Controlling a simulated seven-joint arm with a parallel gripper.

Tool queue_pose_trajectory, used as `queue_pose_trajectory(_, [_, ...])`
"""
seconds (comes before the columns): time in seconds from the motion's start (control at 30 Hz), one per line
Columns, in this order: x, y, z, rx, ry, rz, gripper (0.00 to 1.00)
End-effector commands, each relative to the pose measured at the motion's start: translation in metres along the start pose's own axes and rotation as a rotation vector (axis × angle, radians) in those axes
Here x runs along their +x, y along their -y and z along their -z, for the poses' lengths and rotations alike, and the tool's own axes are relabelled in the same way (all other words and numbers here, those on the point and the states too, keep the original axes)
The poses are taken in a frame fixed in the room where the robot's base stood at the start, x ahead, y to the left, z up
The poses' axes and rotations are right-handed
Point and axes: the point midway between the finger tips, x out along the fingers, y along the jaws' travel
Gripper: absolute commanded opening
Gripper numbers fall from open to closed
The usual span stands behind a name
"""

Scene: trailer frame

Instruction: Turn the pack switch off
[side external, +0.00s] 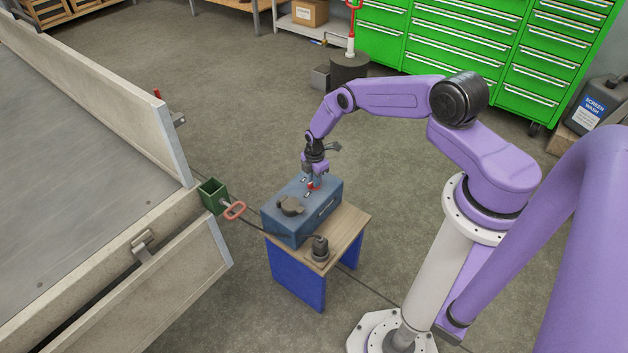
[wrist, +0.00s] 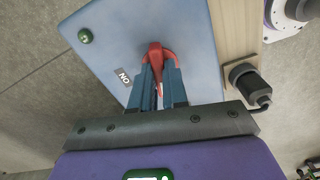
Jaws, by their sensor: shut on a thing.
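The blue pack (side external: 325,192) sits on a small wooden-topped stand in the side external view, and its top fills much of the wrist view (wrist: 200,35). The red pack switch (wrist: 154,52) rises from that face. My gripper (wrist: 158,82) points down at the pack, with its two blue fingers shut on the red switch from either side. An ON label (wrist: 124,77) shows beside the fingers on the left in the wrist view. In the side external view my gripper (side external: 313,180) partly covers the switch. Any OFF label cannot be read.
A dark round part (side external: 290,206) lies on the pack's top. A black plug (side external: 320,247) with a cable stands on the wooden stand (side external: 348,228). The trailer (side external: 165,150) is at left, with a red-handled green bracket (side external: 212,196) near the pack. Green drawers (side external: 440,40) stand behind.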

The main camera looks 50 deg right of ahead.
Motion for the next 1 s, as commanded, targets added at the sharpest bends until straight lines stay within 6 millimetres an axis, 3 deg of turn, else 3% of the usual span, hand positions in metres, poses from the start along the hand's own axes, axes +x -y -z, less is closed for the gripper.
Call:
queue_pose_trajectory(0.33, [-0.0001,0.0001,0.0015,-0.033,-0.001,0.001,0.00])
queue_pose_trajectory(0.63, [-0.0001,0.0001,0.0017,-0.259,-0.001,0.001,0.00])
queue_pose_trajectory(0.87, [-0.0001,0.0001,0.0015,-0.284,-0.001,0.001,0.00])
queue_pose_trajectory(0.9, [-0.0001,0.0001,0.0015,-0.284,0.000,0.001,0.18])
queue_pose_trajectory(1.0, [-0.0001,0.0001,0.0013,-0.283,0.000,0.001,0.45])
